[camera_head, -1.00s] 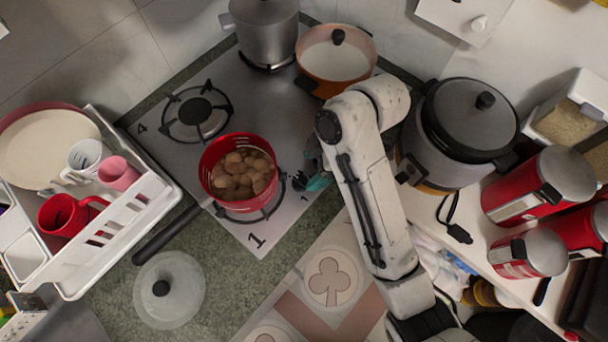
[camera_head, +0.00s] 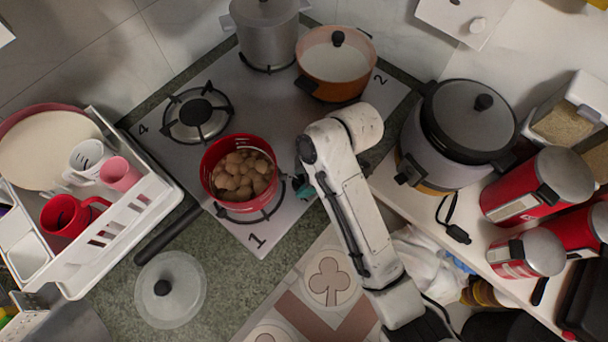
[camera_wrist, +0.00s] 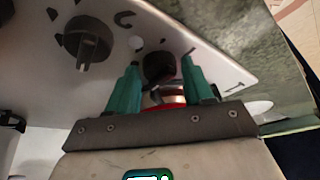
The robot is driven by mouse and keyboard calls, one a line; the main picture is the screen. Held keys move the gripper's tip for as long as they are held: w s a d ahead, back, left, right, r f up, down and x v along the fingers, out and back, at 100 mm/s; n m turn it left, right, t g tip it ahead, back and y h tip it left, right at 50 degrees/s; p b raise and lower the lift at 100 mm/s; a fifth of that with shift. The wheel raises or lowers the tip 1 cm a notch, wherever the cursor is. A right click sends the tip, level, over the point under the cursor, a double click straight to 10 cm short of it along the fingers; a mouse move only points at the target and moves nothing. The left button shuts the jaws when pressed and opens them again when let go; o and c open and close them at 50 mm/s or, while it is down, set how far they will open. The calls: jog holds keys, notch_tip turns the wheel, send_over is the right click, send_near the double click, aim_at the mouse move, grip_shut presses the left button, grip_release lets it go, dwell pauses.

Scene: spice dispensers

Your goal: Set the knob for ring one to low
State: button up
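The stove (camera_head: 296,128) has a printed 1 at its front corner, close to the burner (camera_head: 262,216) under the red pot (camera_head: 207,172) of brown, rounded food. In the wrist view a small dark knob (camera_wrist: 158,68) sits on the panel near the 1, between the teal fingers of my gripper (camera_wrist: 161,68). The fingers are apart, with what looks like a small gap on each side of the knob. A larger dark knob (camera_wrist: 88,42) is to its left. In the head view my gripper (camera_head: 306,188) is at the stove's right edge and the knobs are mostly hidden by my arm.
An orange pot (camera_head: 335,90) and a steel pot (camera_head: 265,35) stand on the back burners. A rice cooker (camera_head: 440,150) is right of my arm. A glass lid (camera_head: 170,290) lies on the counter in front, and a white dish rack (camera_head: 120,235) is at left.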

jog(key=c, duration=0.7)
jog(key=shift+m, duration=0.3)
jog(key=m+t, duration=0.1)
jog(key=m, duration=0.1)
jog(key=m+t, duration=0.1)
jog(key=m, duration=0.3)
jog(key=shift+s+a+t+h, duration=0.1)
jog(key=shift+s+t+h, duration=0.2)
jog(key=shift+t, duration=0.1)
jog(key=m+t, duration=0.1)
jog(key=m, duration=0.3)
jog(key=shift+s+h, duration=0.1)
jog(key=shift+h, duration=0.3)
jog(key=shift+a+m+t+h, duration=0.15)
jog(key=shift+m+t+h, duration=0.3)
jog(key=shift+m, duration=1.15)
jog(key=shift+r+m, duration=0.1)
jog(key=shift+m, duration=0.2)
jog(key=o, duration=1)
